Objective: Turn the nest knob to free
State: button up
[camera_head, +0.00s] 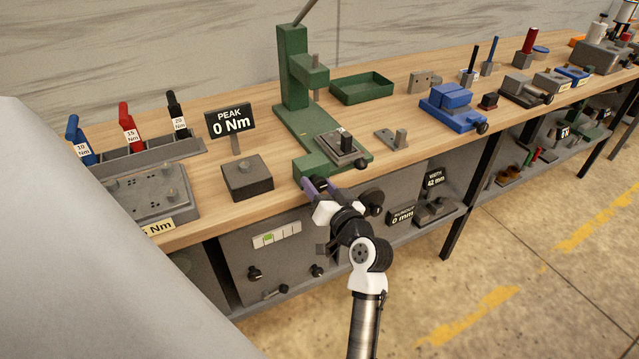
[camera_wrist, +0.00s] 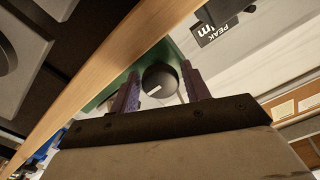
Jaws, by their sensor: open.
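The green press (camera_head: 292,80) stands on the bench, with a grey nest plate (camera_head: 333,151) on its base. A small dark ball (camera_head: 361,163) shows at the plate's front right corner. My gripper (camera_head: 312,186) is at the front edge of the press base, with purple fingers. In the wrist view, a round dark knob (camera_wrist: 160,79) with a white mark lies between the two fingers of my open gripper (camera_wrist: 160,70), against green. I cannot tell whether the fingers touch it. My gripper hides this knob in the head view.
A "PEAK 0 Nm" sign (camera_head: 230,121) and a dark block (camera_head: 247,177) stand left of the press. The bench's wooden edge (camera_wrist: 105,65) crosses the wrist view.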

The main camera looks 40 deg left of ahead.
jog(key=c, duration=0.7)
